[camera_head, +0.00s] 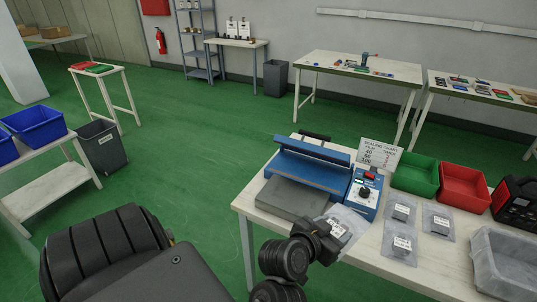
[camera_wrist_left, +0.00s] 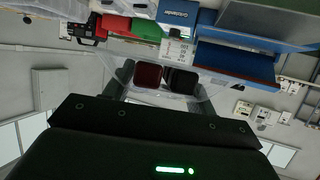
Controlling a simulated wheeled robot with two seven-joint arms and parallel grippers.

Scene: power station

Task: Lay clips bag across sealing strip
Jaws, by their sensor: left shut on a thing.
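My left gripper (camera_head: 328,236) is shut on a clear plastic bag (camera_head: 346,219) with a white label, too small to read. I take it as the clips bag. The bag is in front of the sealer's right part, by the grey plate (camera_head: 292,198). My right gripper is out of view.
Several labelled bags (camera_head: 402,208) lie on the table right of the sealer's control box (camera_head: 366,192). A sealing chart (camera_head: 380,154), a green bin (camera_head: 415,175), a red bin (camera_head: 464,186) and a grey tray (camera_head: 505,262) are nearby.

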